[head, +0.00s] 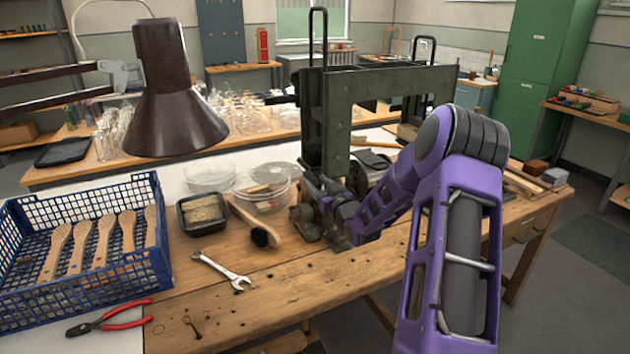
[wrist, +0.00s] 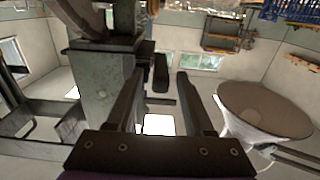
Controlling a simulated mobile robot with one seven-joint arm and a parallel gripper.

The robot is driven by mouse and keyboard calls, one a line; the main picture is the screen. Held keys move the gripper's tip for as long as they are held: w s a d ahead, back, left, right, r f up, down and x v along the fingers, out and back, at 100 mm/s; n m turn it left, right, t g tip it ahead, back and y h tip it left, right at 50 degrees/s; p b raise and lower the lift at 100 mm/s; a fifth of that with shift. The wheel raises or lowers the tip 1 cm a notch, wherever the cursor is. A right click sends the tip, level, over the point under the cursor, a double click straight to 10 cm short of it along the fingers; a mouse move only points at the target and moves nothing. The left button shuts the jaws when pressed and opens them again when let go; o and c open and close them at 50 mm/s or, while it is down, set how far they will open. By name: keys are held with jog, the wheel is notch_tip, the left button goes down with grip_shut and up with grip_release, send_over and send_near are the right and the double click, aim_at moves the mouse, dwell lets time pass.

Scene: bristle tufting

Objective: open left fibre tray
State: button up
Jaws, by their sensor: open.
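I cannot pick out a left fibre tray for certain. A green-grey tufting machine (head: 337,120) with a tall frame stands on the wooden bench. It also shows at close range in the wrist view (wrist: 101,80), at the left. My gripper (wrist: 160,78) is open in the wrist view, its two dark fingers apart. A small dark block (wrist: 160,73) shows between the fingertips; I cannot tell whether it is a handle or how far off it is. In the head view my purple arm reaches to the machine's lower front and hides part of it.
On the bench (head: 290,290) are a black tray (head: 185,226) with tan material, clear tubs (head: 262,205), a brush (head: 262,237), a wrench (head: 222,270) and red pliers (head: 108,319). A blue crate (head: 150,262) of wooden brush handles is at left, below a brown lamp (head: 172,95).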

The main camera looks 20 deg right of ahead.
jog(key=shift+w, duration=0.7)
grip_shut()
dwell(1.0)
